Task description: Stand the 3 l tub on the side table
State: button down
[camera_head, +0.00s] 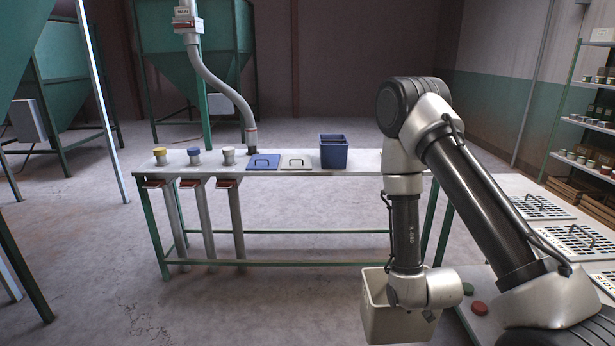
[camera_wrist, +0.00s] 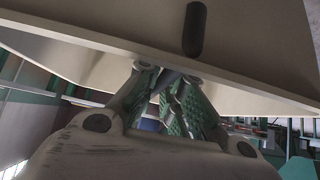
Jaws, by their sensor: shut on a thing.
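A cream tub (camera_head: 385,322) hangs upright at the end of my arm, low in front of the long bench, in the head view. My gripper (camera_wrist: 172,88) is shut on it; the green ribbed fingers meet close under its pale surface (camera_wrist: 262,62) in the wrist view. In the head view the fingertips are hidden behind my wrist and the tub. A dark rounded piece (camera_wrist: 195,30) shows against the tub in the wrist view. A second table (camera_head: 545,225) is at the right; I cannot tell whether it is the side table.
The long bench (camera_head: 360,162) bears a dark blue bin (camera_head: 333,155), a blue lid plate (camera_head: 263,162), a pale plate (camera_head: 297,162) and capped spouts (camera_head: 194,156). A hose (camera_head: 222,88) hangs over it. The right table bears grilles (camera_head: 540,206). Shelves (camera_head: 590,125) stand behind.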

aim_at(364, 163)
jog(key=i+j, duration=0.1)
jog(key=i, duration=0.4)
jog(key=i+z, duration=0.1)
jog(key=i, duration=0.4)
jog(key=i+j, duration=0.15)
jog(key=i, duration=0.35)
